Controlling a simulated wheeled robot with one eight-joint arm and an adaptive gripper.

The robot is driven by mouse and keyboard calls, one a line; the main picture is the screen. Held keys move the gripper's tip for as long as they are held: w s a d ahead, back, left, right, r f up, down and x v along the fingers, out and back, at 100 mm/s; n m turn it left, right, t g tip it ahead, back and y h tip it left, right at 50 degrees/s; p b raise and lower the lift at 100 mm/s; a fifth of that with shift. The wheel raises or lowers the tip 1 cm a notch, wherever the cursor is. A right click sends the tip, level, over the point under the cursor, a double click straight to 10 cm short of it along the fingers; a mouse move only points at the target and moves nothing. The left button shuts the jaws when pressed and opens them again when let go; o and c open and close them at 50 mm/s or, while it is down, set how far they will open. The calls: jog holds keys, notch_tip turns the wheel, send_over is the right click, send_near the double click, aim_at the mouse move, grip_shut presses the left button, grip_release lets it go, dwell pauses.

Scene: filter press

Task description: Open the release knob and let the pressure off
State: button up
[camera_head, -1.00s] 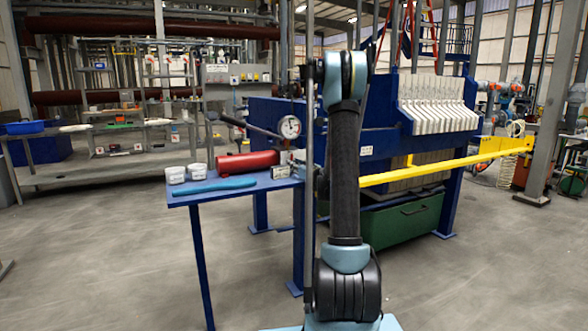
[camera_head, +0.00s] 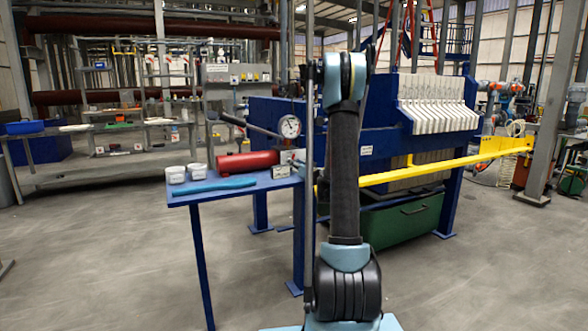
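The hand pump is a red cylinder (camera_head: 247,161) lying on a small blue table, with a long dark lever (camera_head: 247,126) slanting up to the left. A round white pressure gauge (camera_head: 290,126) stands at its right end; its reading is too small to make out. Small grey fittings (camera_head: 288,157) sit below the gauge at the cylinder's right end. I cannot pick out the release knob among them.
The blue filter press (camera_head: 376,145) with white plates (camera_head: 437,103) stands behind. A yellow bar (camera_head: 440,168) crosses to the right of my arm. The floor at front left is clear.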

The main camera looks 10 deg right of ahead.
jog(key=v, duration=1.2)
jog(key=shift+w+d, duration=0.1)
jog(key=s+d+r+n+g+h, duration=0.25)
jog(key=s+r+g, duration=0.2)
jog(key=r, duration=0.35)
jog(key=shift+n+y, duration=0.25)
jog(key=shift+n, duration=0.2)
jog(key=x, duration=1.7)
jog(key=shift+a+f, duration=0.15)
jog(key=shift+a, duration=0.25)
jog(key=c, duration=0.8)
